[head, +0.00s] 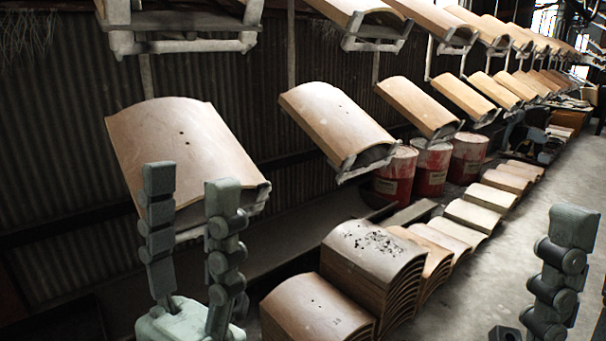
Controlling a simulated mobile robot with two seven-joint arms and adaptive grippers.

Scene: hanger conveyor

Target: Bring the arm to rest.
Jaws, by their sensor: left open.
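My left gripper (191,184) points upward at the lower left, its two segmented fingers well apart with nothing between them. Behind it in the picture hangs a curved tan panel (180,135) on a pale hanger frame; the fingers overlap its lower edge in view, and I cannot tell whether they touch it. My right gripper (560,265) is at the lower right edge. One segmented finger of it shows clearly, and the rest is cut off by the frame.
More curved panels (335,120) hang in rows along the conveyor, running to the far right. Stacks of curved panels (372,250) stand on the floor below. Red and white drums (433,168) stand by the corrugated wall (60,150). The concrete floor (500,250) at right is clear.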

